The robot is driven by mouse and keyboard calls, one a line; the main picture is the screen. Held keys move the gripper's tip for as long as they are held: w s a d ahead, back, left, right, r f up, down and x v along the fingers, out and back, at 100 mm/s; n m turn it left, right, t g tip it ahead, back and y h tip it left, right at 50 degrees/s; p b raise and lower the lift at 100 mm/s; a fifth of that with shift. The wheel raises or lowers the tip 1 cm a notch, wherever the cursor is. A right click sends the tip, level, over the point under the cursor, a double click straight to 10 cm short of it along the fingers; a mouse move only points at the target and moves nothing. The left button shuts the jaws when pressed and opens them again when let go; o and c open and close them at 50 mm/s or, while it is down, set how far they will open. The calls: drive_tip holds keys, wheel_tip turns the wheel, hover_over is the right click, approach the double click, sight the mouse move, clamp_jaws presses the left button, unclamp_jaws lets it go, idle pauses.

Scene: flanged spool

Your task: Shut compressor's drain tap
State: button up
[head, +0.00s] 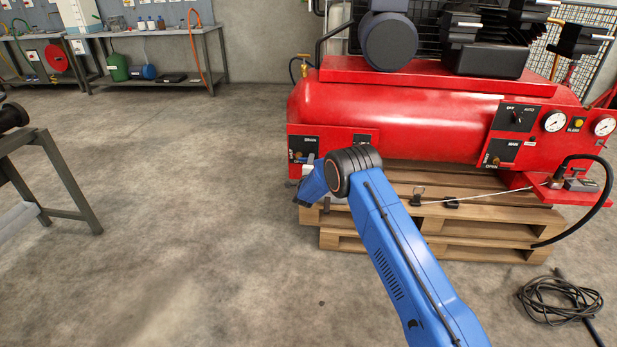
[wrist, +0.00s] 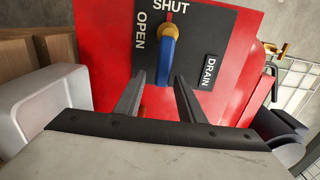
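The drain panel (wrist: 205,30) fills the upper middle of the wrist view, black on a red plate, marked SHUT at the top, OPEN at the left and DRAIN at the right. Its tap has a blue lever (wrist: 167,62) with a yellow end at the top, close under SHUT. The lever lies along the line to SHUT, not towards OPEN. My gripper (wrist: 159,77) is open, its two dark fingers apart on either side of the lever's lower end; I cannot tell if either touches.
Another dark panel with a small tap (head: 497,153) sits on the compressor's right. A wooden pallet (head: 480,235) is under the compressor. A black hose coil (head: 560,300) lies on the floor at right. Workbenches (head: 150,40) stand at the back left. The floor at left centre is clear.

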drive_tip(key=s, duration=1.5)
drive_tip(key=shift+s+a, duration=0.15)
drive_tip(key=shift+a, duration=0.05)
drive_tip(key=shift+r, duration=0.15)
